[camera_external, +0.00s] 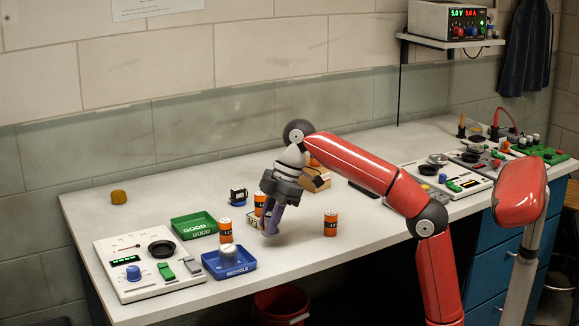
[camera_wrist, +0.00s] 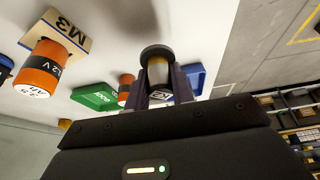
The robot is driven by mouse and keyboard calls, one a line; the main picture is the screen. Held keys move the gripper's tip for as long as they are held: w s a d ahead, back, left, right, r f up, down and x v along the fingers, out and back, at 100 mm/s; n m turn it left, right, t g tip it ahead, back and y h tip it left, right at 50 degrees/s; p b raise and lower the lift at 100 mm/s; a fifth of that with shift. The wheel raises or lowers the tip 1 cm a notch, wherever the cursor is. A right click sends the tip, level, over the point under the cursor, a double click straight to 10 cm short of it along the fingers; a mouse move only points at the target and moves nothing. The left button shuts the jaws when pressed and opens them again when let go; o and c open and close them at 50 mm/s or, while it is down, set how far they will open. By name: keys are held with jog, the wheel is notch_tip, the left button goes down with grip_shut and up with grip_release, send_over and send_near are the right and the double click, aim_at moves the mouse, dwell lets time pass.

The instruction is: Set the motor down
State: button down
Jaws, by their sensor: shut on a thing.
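My gripper (camera_external: 270,232) is low over the front part of the bench, pointing down, to the right of the blue tray (camera_external: 247,268). In the wrist view its two fingers (camera_wrist: 162,88) are shut on the motor (camera_wrist: 157,70), a silver cylinder with a dark end and a white label. In the external view the held motor is hidden behind the fingers, so I cannot tell whether it touches the bench. A similar silver cylinder (camera_external: 228,256) stands in the blue tray. The blue tray also shows beyond the fingers in the wrist view (camera_wrist: 195,76).
A green tray marked GOOD (camera_external: 193,224) lies behind the blue one. An orange cell (camera_external: 225,231) stands between them; another (camera_external: 330,224) stands right of my gripper. A box marked M3 (camera_wrist: 68,30) is close by. A white test panel (camera_external: 128,247) lies left.

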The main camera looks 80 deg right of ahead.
jog(key=shift+f+b, duration=0.55)
jog(key=shift+f, duration=1.25)
jog(key=shift+f, duration=0.2)
jog(key=c, duration=1.2)
grip_release()
jog(key=shift+r, duration=0.15)
jog(key=p+v, duration=0.4)
jog(key=v, duration=0.8)
jog(key=shift+r, duration=0.1)
